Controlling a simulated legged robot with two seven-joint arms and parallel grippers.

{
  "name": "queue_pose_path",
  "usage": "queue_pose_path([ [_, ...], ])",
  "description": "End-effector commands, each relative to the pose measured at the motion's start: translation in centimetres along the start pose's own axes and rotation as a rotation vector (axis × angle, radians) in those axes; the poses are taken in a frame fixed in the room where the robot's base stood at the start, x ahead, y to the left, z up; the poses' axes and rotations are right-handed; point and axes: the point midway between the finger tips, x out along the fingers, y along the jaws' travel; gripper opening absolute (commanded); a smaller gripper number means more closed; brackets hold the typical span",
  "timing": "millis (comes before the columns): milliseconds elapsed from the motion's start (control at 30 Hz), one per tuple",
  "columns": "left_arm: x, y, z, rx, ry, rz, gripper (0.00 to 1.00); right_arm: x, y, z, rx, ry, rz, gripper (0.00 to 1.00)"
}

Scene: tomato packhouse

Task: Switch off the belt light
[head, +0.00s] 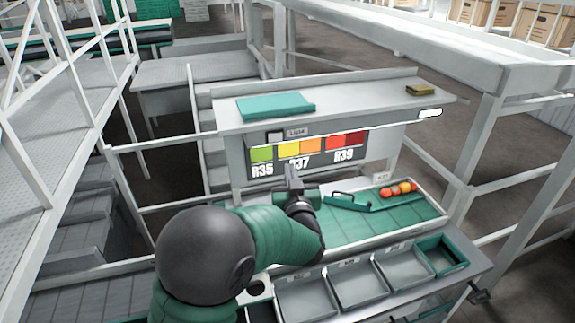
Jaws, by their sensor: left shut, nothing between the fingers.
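A small white switch box (275,137) sits on the back panel under the shelf, beside a label reading "Light" (297,132). The belt light (430,113) shows as a bright white strip under the shelf's right end and looks lit. My left gripper (292,172) is shut and empty, its fingers pointing up in front of the colour chart, below the switch and apart from it as far as I can tell. The switch's rocker position is too small to tell. My right gripper is not in view.
The colour chart (289,150) is on the panel. Several tomatoes (398,189) lie on the green belt (375,222). Grey trays (355,285) and a green tray (442,255) line the front.

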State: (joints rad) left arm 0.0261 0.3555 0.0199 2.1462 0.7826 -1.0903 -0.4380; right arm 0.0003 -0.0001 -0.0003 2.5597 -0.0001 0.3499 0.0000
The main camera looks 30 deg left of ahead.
Motion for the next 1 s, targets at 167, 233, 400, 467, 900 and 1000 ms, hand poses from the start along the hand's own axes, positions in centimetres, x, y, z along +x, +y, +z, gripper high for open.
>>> queue_pose_path([
  [167, 0.0, -0.5, 0.4, 0.001, -0.001, -0.004, 0.0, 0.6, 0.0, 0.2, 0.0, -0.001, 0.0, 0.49],
  [233, 0.0, -0.5, 0.4, 0.0, -0.001, -0.004, 0.0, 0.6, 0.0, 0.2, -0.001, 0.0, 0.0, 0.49],
  [400, 0.7, -0.3, 0.2, 0.002, 0.0, -0.005, 0.0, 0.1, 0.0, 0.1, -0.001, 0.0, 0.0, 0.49],
  [467, 1.6, -0.2, 0.1, 0.002, -0.001, -0.005, 0.0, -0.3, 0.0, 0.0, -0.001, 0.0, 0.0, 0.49],
  [900, 10.8, -0.4, -0.2, 0.001, -0.001, -0.006, 0.0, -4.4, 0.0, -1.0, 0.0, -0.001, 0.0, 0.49],
  [1000, 12.4, -0.4, -0.1, 0.001, 0.0, -0.006, 0.0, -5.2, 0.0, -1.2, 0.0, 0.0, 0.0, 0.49],
])
